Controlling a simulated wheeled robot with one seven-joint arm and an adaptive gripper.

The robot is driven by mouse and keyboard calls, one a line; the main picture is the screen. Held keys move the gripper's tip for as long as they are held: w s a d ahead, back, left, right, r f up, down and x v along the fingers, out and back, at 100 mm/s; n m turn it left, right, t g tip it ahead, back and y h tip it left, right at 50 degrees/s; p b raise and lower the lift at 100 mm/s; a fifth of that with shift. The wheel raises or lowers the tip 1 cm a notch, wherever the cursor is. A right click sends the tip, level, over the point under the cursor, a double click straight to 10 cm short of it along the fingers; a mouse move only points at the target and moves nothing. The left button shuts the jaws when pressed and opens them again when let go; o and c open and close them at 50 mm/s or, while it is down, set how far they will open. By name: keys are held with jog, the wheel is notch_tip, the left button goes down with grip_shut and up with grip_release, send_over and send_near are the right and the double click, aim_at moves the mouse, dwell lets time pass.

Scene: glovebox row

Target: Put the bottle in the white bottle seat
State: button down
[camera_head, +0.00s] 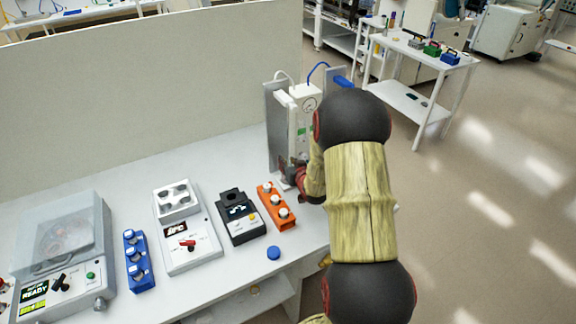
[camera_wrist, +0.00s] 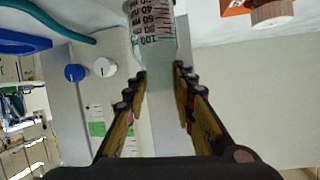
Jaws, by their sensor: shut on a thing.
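The bottle (camera_wrist: 153,22) is clear with printed graduations and pale contents; it shows at the top of the wrist view, between my fingertips. My gripper (camera_wrist: 163,72) is shut on it. In the head view my gripper (camera_head: 297,178) is at the foot of the white gauge unit (camera_head: 305,103), mostly covered by my arm, and the bottle cannot be made out. I cannot tell a white bottle seat for sure; the bottle's base and what is under it are hidden. The white unit with several round wells (camera_head: 177,198) stands left of my gripper.
An orange rack with white caps (camera_head: 276,206), a black device (camera_head: 240,216), a blue rack (camera_head: 138,262) and a clear-lidded machine (camera_head: 62,250) stand on the bench. A blue cap (camera_head: 273,253) lies near the front edge. Grey upright plates flank the gauge unit.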

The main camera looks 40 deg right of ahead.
jog(key=shift+f, duration=0.2)
jog(key=shift+f, duration=0.2)
jog(key=c, duration=1.5)
grip_release()
jog(key=shift+r, duration=0.1)
